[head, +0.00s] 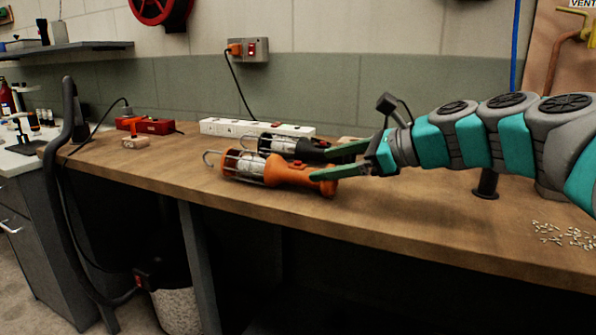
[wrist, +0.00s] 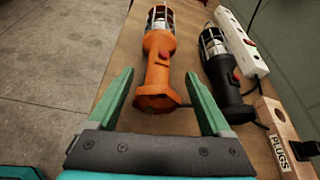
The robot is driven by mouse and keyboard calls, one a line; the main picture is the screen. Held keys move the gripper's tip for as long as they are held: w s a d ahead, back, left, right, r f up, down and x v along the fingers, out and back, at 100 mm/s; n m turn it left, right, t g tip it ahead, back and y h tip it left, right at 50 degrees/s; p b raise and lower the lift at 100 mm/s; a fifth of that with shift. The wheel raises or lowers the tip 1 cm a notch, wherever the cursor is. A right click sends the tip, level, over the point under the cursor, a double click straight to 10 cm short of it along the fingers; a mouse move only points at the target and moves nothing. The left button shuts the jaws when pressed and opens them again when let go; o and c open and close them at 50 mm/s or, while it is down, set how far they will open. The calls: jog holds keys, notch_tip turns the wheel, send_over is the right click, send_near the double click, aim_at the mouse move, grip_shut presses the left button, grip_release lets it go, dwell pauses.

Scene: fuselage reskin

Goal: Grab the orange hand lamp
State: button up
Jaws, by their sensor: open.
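The orange hand lamp (head: 290,173) lies on its side on the wooden workbench, its caged bulb and hook pointing left in the head view. In the wrist view the orange hand lamp (wrist: 158,72) lies ahead of the fingers, its handle end nearest and between the two finger lines. My gripper (head: 325,162) is open, its green fingers spread at the handle end of the lamp. In the wrist view my gripper (wrist: 160,92) holds nothing. I cannot tell whether a finger touches the lamp.
A black hand lamp (wrist: 226,70) lies close beside the orange one, near my right finger in the wrist view. Behind are a white power strip (head: 256,128) and a wooden box marked PLUGS (wrist: 278,135). The bench (head: 400,215) is bare toward its front edge.

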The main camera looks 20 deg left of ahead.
aim_at(308, 170)
jog(key=shift+x, duration=3.9)
jog(key=shift+s+f, duration=0.1)
jog(key=shift+f, duration=0.05)
jog(key=shift+c, duration=0.3)
jog(key=shift+d, duration=0.1)
grip_shut()
